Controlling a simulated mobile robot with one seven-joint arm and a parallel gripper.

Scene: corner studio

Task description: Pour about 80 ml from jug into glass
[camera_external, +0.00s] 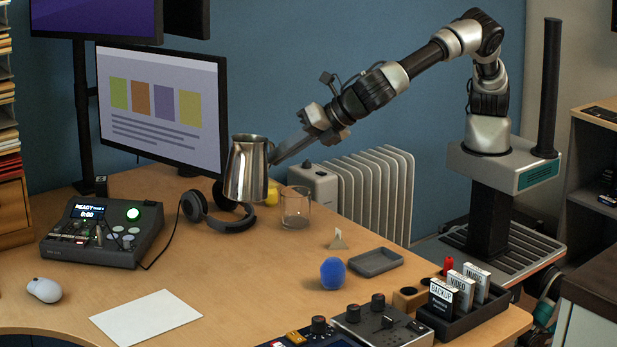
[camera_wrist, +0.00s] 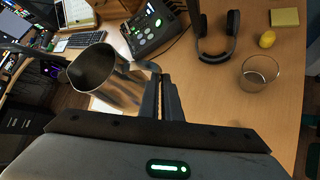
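The jug (camera_external: 247,169) is a shiny steel pitcher, held upright above the desk. In the wrist view the jug (camera_wrist: 100,75) shows its round open mouth; I cannot make out liquid inside. My gripper (camera_external: 277,156) reaches it from the right. In the wrist view my gripper (camera_wrist: 160,95) has its fingers close together at the jug's handle side and appears shut on it. The clear glass (camera_external: 296,207) stands upright on the desk, to the right of the jug and lower. In the wrist view the glass (camera_wrist: 258,74) looks empty and stands apart from the jug.
Headphones (camera_external: 213,212) lie left of the glass, with a yellow lemon (camera_wrist: 267,39) behind it. Bare desk (camera_external: 235,275) lies in front.

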